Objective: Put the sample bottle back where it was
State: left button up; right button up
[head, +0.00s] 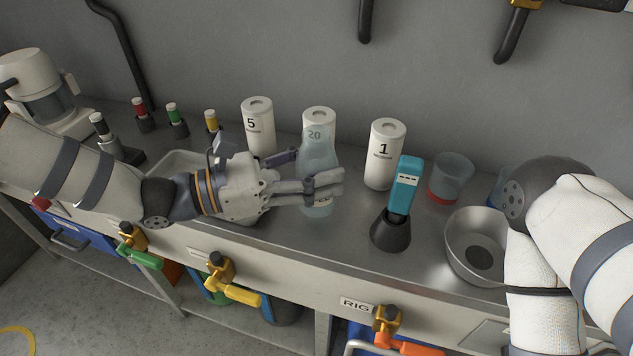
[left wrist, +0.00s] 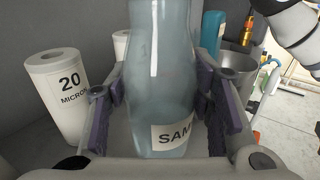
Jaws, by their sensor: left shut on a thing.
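The sample bottle (head: 316,155) is a clear bluish bottle with a white label. My left gripper (head: 322,185) is shut on it, with its fingers around the bottle's lower body. In the left wrist view the bottle (left wrist: 165,75) stands between the two finger pads, and its label starts with "SAM". It looks upright in front of the filter marked 20 (head: 318,118). I cannot tell whether its base touches the bench. My right arm (head: 570,240) is at the right edge; its gripper is not in view.
White filters marked 5 (head: 257,128) and 1 (head: 384,155) stand at the back. A teal meter in a dark stand (head: 391,232), a metal bowl (head: 476,247) and a clear beaker (head: 450,180) are to the right. A shallow tray (head: 178,165) lies behind my left arm.

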pick_arm(q)
notch_tip(320, 180, down, 3)
jog(key=shift+w+f, duration=0.1)
pick_arm(e)
jog(key=shift+s+f, duration=0.25)
jog(key=shift+f, duration=0.05)
pick_arm(q)
jog(key=shift+f, duration=0.15)
jog(key=o, duration=1.3)
pick_arm(e)
jog(key=shift+f, duration=0.1)
pick_arm(q)
jog(key=shift+a+r, duration=0.15)
jog(key=shift+r, duration=0.05)
jog(key=v, duration=1.1)
jog(key=shift+a, duration=0.35)
